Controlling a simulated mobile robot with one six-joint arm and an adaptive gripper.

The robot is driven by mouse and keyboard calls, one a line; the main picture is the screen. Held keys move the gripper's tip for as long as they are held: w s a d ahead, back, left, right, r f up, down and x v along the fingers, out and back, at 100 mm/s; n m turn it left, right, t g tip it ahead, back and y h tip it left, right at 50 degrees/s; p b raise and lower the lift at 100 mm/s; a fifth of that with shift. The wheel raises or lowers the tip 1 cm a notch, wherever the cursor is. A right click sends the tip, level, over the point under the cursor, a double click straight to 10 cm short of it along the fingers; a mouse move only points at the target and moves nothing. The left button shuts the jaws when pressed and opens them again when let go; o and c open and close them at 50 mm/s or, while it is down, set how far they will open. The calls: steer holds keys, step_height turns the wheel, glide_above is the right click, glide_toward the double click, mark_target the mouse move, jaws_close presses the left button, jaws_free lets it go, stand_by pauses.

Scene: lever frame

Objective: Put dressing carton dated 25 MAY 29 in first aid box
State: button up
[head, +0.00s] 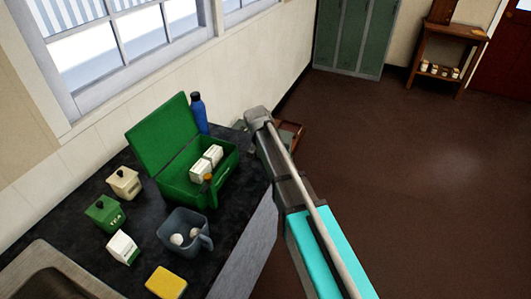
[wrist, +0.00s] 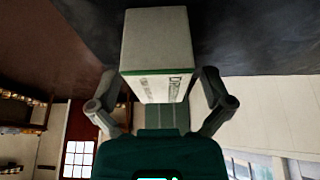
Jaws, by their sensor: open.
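In the wrist view, which appears upside down, a pale carton with a green edge and dark lettering (wrist: 157,42) stands on a dark surface. My open gripper (wrist: 160,88) has one finger on each side of it; I cannot tell whether they touch it. No date is readable. In the head view my arm hides the gripper. The green first aid box (head: 184,186) stands on the counter with its lid (head: 163,133) up. Two white cartons (head: 207,162) are in it. Another white carton with green (head: 122,248) stands at the front left of the counter.
A blue bottle (head: 198,112) stands behind the box. A cream canister (head: 123,182), green canister (head: 105,213), grey jug (head: 184,226) with round white things inside and yellow sponge (head: 166,283) are on the dark counter, near the sink (head: 48,278). Open floor (head: 430,190) lies right.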

steer(key=shift+w+f, duration=0.15)
steer(key=shift+f, duration=0.25)
stand_by(0.3)
steer(key=c, duration=1.2)
steer(key=shift+r, duration=0.25)
steer(key=shift+c, duration=0.2)
steer(key=shift+r+p, duration=0.75)
steer(key=shift+p, duration=0.05)
steer(key=s+d+r+p, duration=0.8)
steer(key=s+r+p, duration=0.3)
steer(key=shift+s, duration=0.35)
